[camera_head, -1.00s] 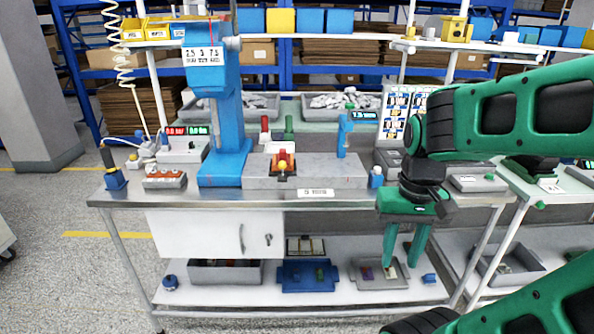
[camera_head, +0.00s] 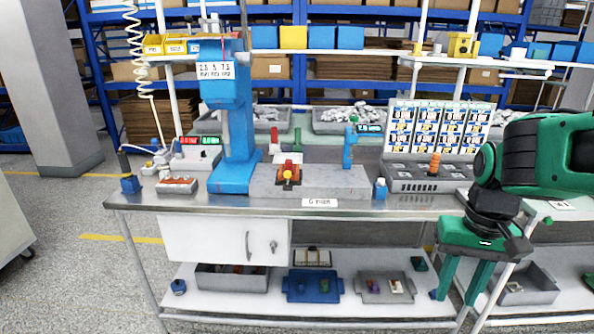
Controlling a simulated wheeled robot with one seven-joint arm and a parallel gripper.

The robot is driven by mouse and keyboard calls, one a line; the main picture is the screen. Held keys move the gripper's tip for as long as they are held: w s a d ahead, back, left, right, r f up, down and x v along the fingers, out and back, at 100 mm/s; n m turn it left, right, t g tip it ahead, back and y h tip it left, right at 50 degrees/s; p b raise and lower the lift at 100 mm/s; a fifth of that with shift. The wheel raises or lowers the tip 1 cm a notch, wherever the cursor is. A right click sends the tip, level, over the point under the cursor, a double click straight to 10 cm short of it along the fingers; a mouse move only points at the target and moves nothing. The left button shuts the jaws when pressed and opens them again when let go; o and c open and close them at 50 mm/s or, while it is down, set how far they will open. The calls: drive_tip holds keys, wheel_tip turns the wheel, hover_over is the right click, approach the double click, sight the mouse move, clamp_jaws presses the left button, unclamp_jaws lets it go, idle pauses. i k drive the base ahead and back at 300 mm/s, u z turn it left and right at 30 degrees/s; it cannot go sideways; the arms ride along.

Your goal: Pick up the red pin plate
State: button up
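A small red piece with a yellow knob (camera_head: 288,172) sits on the grey block in the middle of the bench top. An upright red piece (camera_head: 274,140) stands behind it, left of a green one. I cannot tell for sure which of these is the red pin plate. My gripper (camera_head: 462,292) hangs at the lower right, fingers pointing down and apart with nothing between them. It is in front of the bench's right end, well away from both red pieces.
A blue press (camera_head: 232,130) stands left of the grey block (camera_head: 335,182). A grey unit with an orange knob (camera_head: 435,165) and a label board (camera_head: 440,125) are at right. Trays, including a blue one (camera_head: 312,286), lie on the lower shelf.

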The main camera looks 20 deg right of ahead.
sight(288, 165)
drive_tip(key=z, duration=0.05)
drive_tip(key=i, duration=1)
drive_tip(key=u, duration=0.05)
